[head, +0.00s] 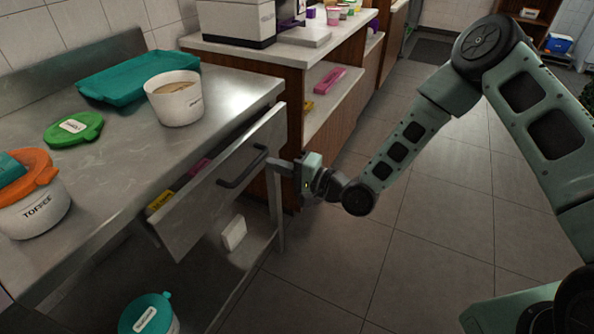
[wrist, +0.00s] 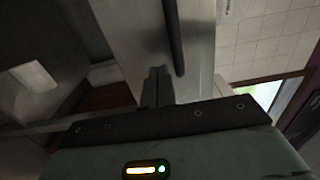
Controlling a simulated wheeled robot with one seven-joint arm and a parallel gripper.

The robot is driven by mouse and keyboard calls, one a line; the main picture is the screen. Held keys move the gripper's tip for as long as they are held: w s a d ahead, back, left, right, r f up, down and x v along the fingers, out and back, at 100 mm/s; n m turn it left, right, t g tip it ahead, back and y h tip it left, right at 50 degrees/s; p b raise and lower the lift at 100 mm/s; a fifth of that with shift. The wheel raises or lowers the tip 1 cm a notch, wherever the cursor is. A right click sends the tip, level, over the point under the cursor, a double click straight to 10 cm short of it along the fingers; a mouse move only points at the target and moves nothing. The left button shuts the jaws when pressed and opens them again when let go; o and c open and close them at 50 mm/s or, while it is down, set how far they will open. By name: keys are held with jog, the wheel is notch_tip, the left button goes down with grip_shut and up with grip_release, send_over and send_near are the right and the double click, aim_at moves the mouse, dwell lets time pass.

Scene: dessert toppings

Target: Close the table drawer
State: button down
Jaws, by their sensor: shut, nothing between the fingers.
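The table drawer (head: 205,208) is pulled out from under the steel table (head: 110,150), its metal front facing the aisle. Its dark bar handle (head: 240,170) is on the front and shows as a dark bar in the wrist view (wrist: 174,38). A yellow item (head: 160,201) and a pink item (head: 199,166) show behind the front. My gripper (head: 268,161) is shut and empty, its fingers pointing at the right part of the drawer front, beside the handle. In the wrist view the closed fingertips (wrist: 158,72) overlap the drawer front; I cannot tell whether they touch it.
On the table stand a white tub (head: 177,108), a teal tray (head: 130,78), a green lid (head: 73,129) and a toffee tub (head: 35,215). A white box (head: 234,233) and a teal-lidded tub (head: 148,315) sit below. The tiled floor (head: 350,260) at right is clear.

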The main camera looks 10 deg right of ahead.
aim_at(252, 156)
jog(key=shift+x, duration=1.95)
jog(key=b+x, duration=0.1)
jog(key=x, duration=0.1)
jog(key=b+x, duration=0.1)
jog(key=x, duration=0.1)
jog(key=shift+w+a+f, duration=0.15)
jog(key=shift+a+f, duration=0.05)
jog(key=shift+a, duration=0.05)
jog(key=shift+w+a+r, duration=0.15)
jog(key=shift+r, duration=0.2)
